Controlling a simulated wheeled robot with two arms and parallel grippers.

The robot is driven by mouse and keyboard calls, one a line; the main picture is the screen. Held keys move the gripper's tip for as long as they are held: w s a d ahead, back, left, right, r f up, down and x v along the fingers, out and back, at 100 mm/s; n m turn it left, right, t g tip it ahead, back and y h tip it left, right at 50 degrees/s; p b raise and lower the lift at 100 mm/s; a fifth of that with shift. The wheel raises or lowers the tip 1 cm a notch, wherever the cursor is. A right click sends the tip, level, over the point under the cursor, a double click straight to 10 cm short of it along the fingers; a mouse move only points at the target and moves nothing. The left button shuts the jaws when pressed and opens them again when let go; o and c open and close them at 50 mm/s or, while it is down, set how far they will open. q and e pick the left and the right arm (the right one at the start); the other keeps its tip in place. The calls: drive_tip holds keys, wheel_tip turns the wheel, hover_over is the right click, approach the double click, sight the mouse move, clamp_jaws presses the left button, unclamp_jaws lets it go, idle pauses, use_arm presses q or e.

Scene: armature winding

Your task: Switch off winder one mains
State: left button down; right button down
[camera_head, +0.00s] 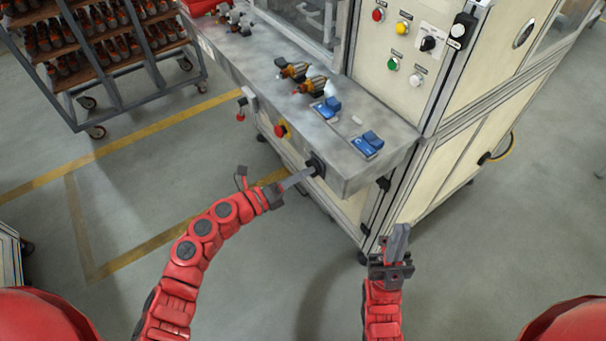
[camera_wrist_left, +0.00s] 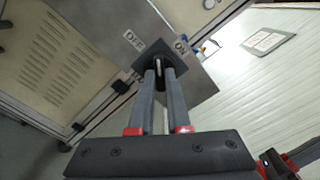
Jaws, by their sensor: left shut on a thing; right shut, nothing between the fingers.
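The mains switch (camera_head: 317,161) is a black rotary switch on the front face of the grey machine ledge. In the left wrist view, its black square plate (camera_wrist_left: 143,62) sits below the OFF and ON labels (camera_wrist_left: 158,44). My left gripper (camera_head: 306,172) reaches it from the front. In the left wrist view, my left fingers (camera_wrist_left: 161,76) are shut on the switch handle (camera_wrist_left: 158,63). The fingertips partly hide the handle, so I cannot tell which label it points to. My right gripper (camera_head: 400,232) is shut and empty, in the air right of the switch, in front of the machine.
A red emergency button (camera_head: 281,130) on a yellow base is on the ledge front, left of the switch. Armatures (camera_head: 293,70) and blue pedals or rockers (camera_head: 368,143) are on the ledge top. A control panel (camera_head: 405,50) stands behind. A rack (camera_head: 105,60) is at the back left.

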use_arm(q)
drive_tip(key=n+p, duration=0.2)
drive_tip(key=n, duration=0.5)
drive_tip(key=shift+n, duration=0.3)
idle(0.5)
drive_tip(key=c, duration=0.9)
unclamp_jaws()
drive_tip(key=b+v, duration=0.4)
drive_tip(key=v, duration=1.3)
drive_tip(key=shift+s+a+r, duration=0.1)
drive_tip(key=shift+a, duration=0.05)
